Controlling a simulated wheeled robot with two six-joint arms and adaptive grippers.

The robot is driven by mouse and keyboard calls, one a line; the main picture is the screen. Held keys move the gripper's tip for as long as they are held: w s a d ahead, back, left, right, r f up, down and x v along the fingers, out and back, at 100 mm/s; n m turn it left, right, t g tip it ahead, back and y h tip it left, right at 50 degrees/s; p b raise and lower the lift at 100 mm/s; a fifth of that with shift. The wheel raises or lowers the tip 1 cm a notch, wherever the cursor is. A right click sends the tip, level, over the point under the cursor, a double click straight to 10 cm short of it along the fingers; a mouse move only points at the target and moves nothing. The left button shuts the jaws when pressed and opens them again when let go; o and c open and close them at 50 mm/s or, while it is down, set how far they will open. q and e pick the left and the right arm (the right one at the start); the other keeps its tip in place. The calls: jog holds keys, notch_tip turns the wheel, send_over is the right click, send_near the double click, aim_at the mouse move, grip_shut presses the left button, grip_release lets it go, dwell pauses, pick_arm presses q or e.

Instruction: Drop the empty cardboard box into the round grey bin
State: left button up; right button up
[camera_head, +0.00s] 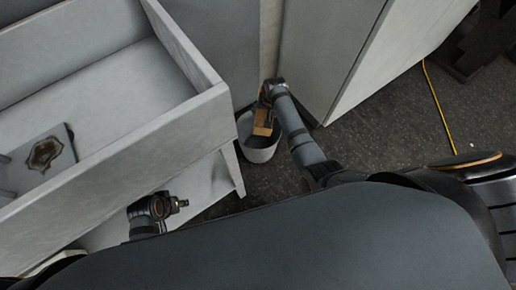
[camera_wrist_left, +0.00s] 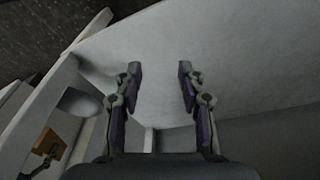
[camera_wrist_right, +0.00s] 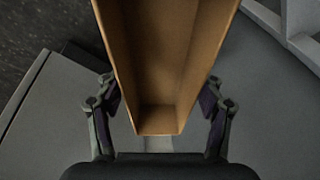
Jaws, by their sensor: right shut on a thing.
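The cardboard box (camera_head: 263,122) is brown and open. In the head view it is over the mouth of the round grey bin (camera_head: 260,154), which stands on the floor beside the grey furniture. My right gripper (camera_head: 267,101) is shut on the box. In the right wrist view the box (camera_wrist_right: 158,70) shows its empty inside, with a finger on either side. My left gripper (camera_wrist_left: 160,72) is open and empty in its wrist view, in front of a pale surface. In the left wrist view the box (camera_wrist_left: 46,142) and the bin (camera_wrist_left: 80,102) show at the left.
A large grey open-topped unit (camera_head: 120,140) fills the left, with a dark-stained plate (camera_head: 46,152) inside. A tall pale cabinet (camera_head: 335,50) stands behind my right arm. A yellow cable (camera_head: 439,105) lies on the dark floor (camera_head: 385,135), which is mostly clear at the right.

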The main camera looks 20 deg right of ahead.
aim_at(263, 115)
jog(key=b+x, duration=0.2)
jog(key=x, duration=0.2)
jog(key=shift+a+f, duration=0.1)
jog(key=shift+f, duration=0.05)
notch_tip(263, 115, down, 3)
jog(key=b, duration=0.3)
jog(key=shift+f, duration=0.1)
jog(key=shift+b, duration=0.35)
jog(key=shift+f+b, duration=1.3)
jog(key=shift+b, duration=0.1)
jog(key=o, duration=1.1)
pick_arm(q)
jog(key=w+r+t, duration=0.5)
jog(key=w, duration=0.2)
jog(key=w+d+r+t, duration=0.1)
jog(key=w+r+t, duration=0.4)
jog(key=w, duration=0.3)
jog(key=shift+t+h, duration=0.3)
jog(key=shift+t, duration=0.5)
